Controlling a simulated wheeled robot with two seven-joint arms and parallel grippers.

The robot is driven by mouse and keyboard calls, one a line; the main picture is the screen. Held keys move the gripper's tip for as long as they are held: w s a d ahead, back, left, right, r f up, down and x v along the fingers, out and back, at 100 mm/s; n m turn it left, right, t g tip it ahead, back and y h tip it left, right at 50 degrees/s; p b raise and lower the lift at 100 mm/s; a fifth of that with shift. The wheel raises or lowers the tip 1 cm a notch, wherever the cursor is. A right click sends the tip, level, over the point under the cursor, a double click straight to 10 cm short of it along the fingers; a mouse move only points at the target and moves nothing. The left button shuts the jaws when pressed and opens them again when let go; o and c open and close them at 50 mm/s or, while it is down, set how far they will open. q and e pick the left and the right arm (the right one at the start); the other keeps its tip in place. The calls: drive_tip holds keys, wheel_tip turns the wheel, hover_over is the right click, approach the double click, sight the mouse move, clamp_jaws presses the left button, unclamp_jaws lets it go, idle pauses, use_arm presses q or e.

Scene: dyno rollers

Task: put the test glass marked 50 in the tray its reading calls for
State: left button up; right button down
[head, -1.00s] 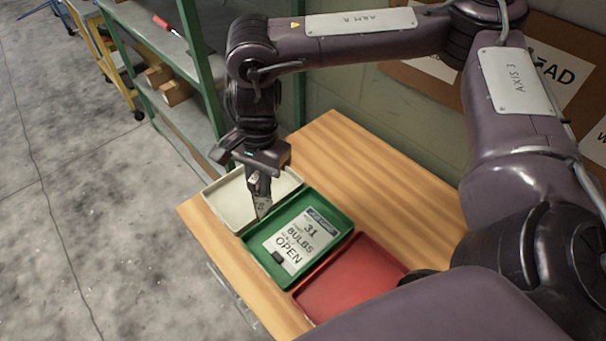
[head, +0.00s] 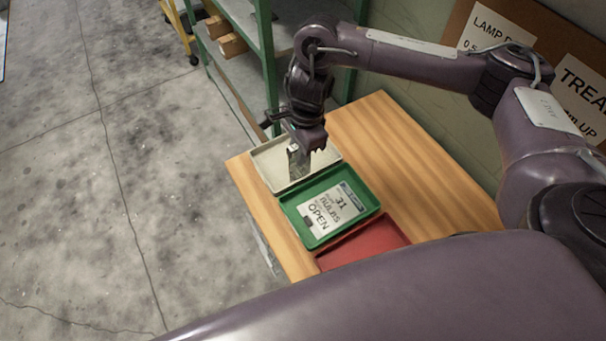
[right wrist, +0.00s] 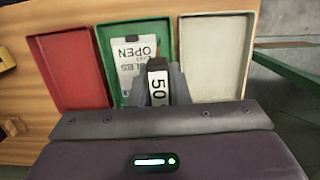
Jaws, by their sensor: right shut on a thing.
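My right gripper (head: 299,163) is shut on the test glass marked 50 (right wrist: 158,88). The right wrist view shows its white label with a black 50 and a dark top between the fingers. In the head view, the gripper points down over the cream tray (head: 262,158), near its border with the green tray (head: 318,244). The wrist view shows the glass in front of the edge of the green tray (right wrist: 103,45) nearest the cream tray (right wrist: 217,95). The red tray (head: 362,243) is on the other side of the green one. My left gripper is out of view.
A card (head: 333,212) reading 31, BULBS, OPEN lies in the green tray, with a small dark piece at its lower end. The trays stand on a wooden table (head: 400,135). A green-framed shelf (head: 265,60) stands behind. Signs hang on the wall board (head: 497,27).

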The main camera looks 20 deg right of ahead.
sight(300, 169)
wheel_tip(300, 169, down, 7)
drive_tip(key=shift+d+f+p, duration=0.1)
drive_tip(key=shift+p, duration=0.25)
wheel_tip(300, 169, down, 5)
drive_tip(key=shift+f+p, duration=0.2)
drive_tip(key=shift+p, duration=0.35)
drive_tip(key=shift+f+b, duration=0.3)
drive_tip(key=shift+b, duration=0.05)
drive_tip(key=c, duration=1.4)
unclamp_jaws()
drive_tip(key=shift+r, duration=0.1)
drive_tip(key=shift+o, duration=0.2)
